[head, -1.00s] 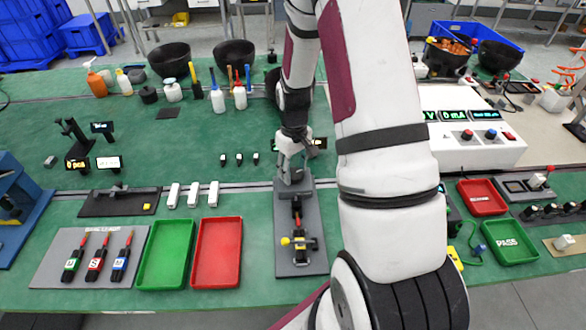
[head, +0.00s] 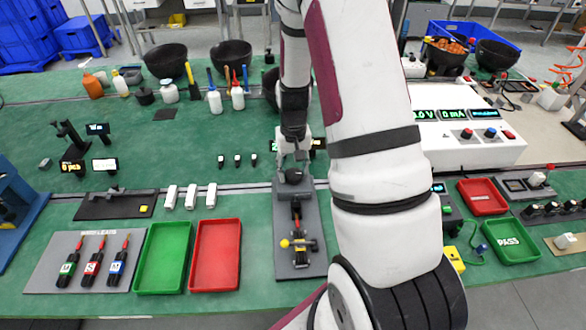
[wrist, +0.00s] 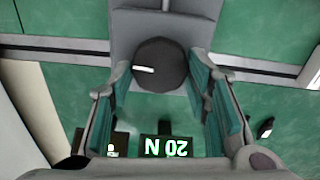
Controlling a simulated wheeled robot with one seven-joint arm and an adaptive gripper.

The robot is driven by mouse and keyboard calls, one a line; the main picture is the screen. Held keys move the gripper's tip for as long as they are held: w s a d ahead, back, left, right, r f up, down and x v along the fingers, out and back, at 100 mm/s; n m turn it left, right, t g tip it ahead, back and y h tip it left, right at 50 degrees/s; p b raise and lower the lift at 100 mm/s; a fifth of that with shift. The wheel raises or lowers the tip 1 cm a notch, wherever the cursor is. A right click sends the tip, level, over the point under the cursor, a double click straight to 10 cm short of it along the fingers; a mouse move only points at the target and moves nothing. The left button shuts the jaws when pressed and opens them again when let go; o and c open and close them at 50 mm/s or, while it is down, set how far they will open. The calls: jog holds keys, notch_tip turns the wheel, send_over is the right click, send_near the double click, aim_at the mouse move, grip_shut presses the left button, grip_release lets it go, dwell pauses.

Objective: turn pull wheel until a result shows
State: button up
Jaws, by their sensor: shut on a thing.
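The pull wheel (wrist: 160,64) is a dark round knob with a white mark on its face, on the grey pull fixture (head: 312,228). In the wrist view the mark points left. My gripper (wrist: 158,84) is shut on the wheel, with one teal-padded finger at each side. In the head view my gripper (head: 292,160) is at the fixture's far end, and the wheel (head: 293,176) shows just below it. A small display (wrist: 167,147) reads "20 N", upside down in the wrist view.
A green tray (head: 164,289) and a red tray (head: 238,257) lie left of the fixture. A board with several leads (head: 60,283) lies further left. A white power supply (head: 470,152) stands at right, behind my arm. Small black parts (head: 238,160) lie behind the white blocks.

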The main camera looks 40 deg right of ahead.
aim_at(293, 172)
jog(key=o, duration=1.2)
jog(key=shift+c, duration=0.2)
jog(key=shift+r, duration=0.1)
notch_tip(293, 172, up, 12)
